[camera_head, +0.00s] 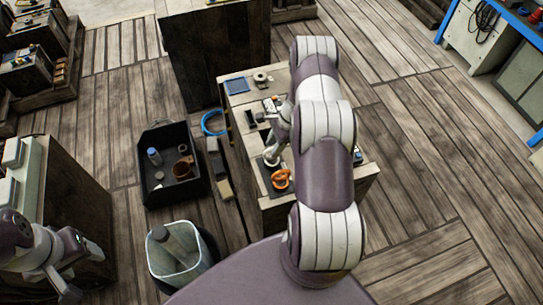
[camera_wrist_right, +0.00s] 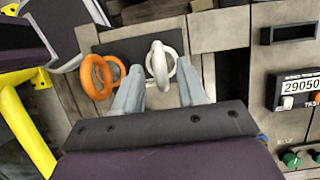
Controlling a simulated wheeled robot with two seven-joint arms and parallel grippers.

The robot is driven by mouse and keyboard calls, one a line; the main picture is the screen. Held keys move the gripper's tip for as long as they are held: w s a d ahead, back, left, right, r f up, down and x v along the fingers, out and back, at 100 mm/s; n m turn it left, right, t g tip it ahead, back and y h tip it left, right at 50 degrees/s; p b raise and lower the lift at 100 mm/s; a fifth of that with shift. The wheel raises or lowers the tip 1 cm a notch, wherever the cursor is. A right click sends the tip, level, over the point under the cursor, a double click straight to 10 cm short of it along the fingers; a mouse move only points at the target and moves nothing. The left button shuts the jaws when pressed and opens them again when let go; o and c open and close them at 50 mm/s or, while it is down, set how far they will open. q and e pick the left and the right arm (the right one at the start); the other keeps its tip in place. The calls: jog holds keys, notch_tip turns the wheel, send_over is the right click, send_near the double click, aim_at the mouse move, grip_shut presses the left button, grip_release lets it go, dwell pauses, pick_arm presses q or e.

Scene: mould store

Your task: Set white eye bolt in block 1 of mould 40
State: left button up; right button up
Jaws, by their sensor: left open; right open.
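In the right wrist view the white eye bolt (camera_wrist_right: 160,62) stands between the tips of my right gripper (camera_wrist_right: 159,72). Its fingers are apart, one on each side of the ring; I cannot tell whether either touches it. An orange eye bolt (camera_wrist_right: 97,76) is just left of it, on the same dark pad (camera_wrist_right: 110,47). The orange one also shows in the head view (camera_head: 281,181), on the wooden bench under my right arm. My left gripper (camera_head: 68,291) is at the lower left, away from the bench. I cannot make out mould 40 or block 1.
Small items and a blue tray (camera_head: 236,86) lie on the wooden bench (camera_head: 290,211). A black crate (camera_head: 147,190) with several items and a bin (camera_head: 168,270) stand on the floor to its left. Dark blocks (camera_head: 25,75) sit on wooden stands at the upper left. Floor at right is clear.

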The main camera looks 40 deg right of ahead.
jog(key=shift+s+d, duration=0.1)
grip_shut()
jog(key=shift+r, duration=0.1)
jog(key=shift+r, duration=0.1)
jog(key=shift+r+p, duration=1.5)
jog(key=shift+r, duration=0.5)
